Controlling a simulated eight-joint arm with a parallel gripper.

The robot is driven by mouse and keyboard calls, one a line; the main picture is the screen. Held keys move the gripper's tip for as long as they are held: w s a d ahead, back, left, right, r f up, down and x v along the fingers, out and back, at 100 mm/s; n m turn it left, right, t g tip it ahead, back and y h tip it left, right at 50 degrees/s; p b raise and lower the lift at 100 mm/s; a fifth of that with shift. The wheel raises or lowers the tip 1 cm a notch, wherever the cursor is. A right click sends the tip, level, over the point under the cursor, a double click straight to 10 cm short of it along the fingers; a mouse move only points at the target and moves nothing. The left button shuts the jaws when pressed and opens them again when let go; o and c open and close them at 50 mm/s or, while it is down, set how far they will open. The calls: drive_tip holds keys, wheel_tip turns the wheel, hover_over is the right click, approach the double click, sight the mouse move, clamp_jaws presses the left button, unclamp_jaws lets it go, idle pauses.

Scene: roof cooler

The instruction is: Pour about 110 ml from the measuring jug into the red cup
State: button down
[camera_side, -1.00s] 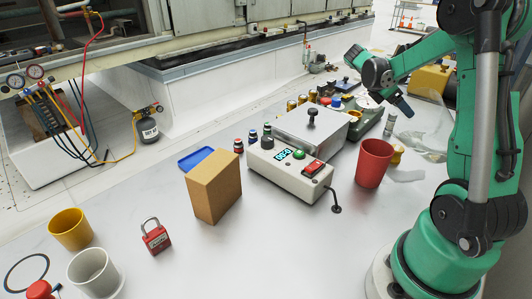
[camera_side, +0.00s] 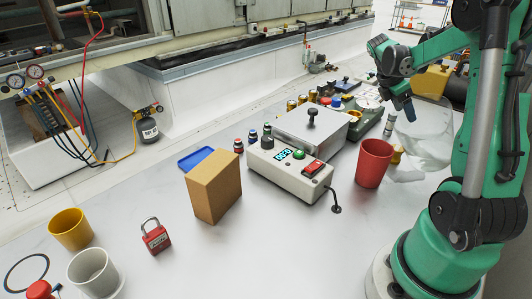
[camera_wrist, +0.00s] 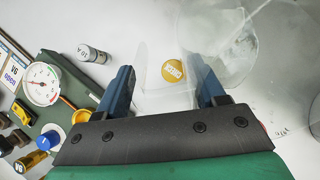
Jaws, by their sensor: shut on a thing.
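The measuring jug (camera_side: 428,138) is clear and see-through, at the right of the side view, beside my arm. It shows as pale outlines in the wrist view (camera_wrist: 222,35). My gripper (camera_side: 408,114) is at the jug's left side. In the wrist view the blue fingers of my gripper (camera_wrist: 165,82) stand on either side of a clear part of the jug and are shut on it. The jug's tilt and liquid level are hard to make out. The red cup (camera_side: 374,164) stands upright on the bench, left of and nearer than the jug; its inside bottom is hidden.
A grey control box (camera_side: 290,170) with a cable stands left of the red cup. A cardboard box (camera_side: 213,187), red padlock (camera_side: 155,237), yellow cup (camera_side: 70,229) and white cup (camera_side: 93,271) are farther left. A small labelled cylinder (camera_wrist: 95,54) and round gauge (camera_wrist: 42,84) lie near my gripper.

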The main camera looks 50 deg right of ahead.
sight(420, 101)
drive_tip(key=s+d+t+y, duration=0.1)
drive_tip(key=s+d+r+t+y+b, duration=0.1)
drive_tip(key=d+y, duration=0.1)
drive_tip(key=shift+s+r+t, duration=0.2)
drive_tip(key=shift+s+t, duration=0.1)
drive_tip(key=shift+t, duration=0.1)
drive_tip(key=shift+s+d+r+t+y+b, duration=0.25)
drive_tip(key=shift+t+y, duration=0.15)
drive_tip(key=shift+y, duration=0.15)
drive_tip(key=shift+s+d+r+t+y+b, duration=0.15)
drive_tip(key=shift+d+r+t+y, duration=0.1)
drive_tip(key=shift+t+y, duration=0.25)
idle(1.7)
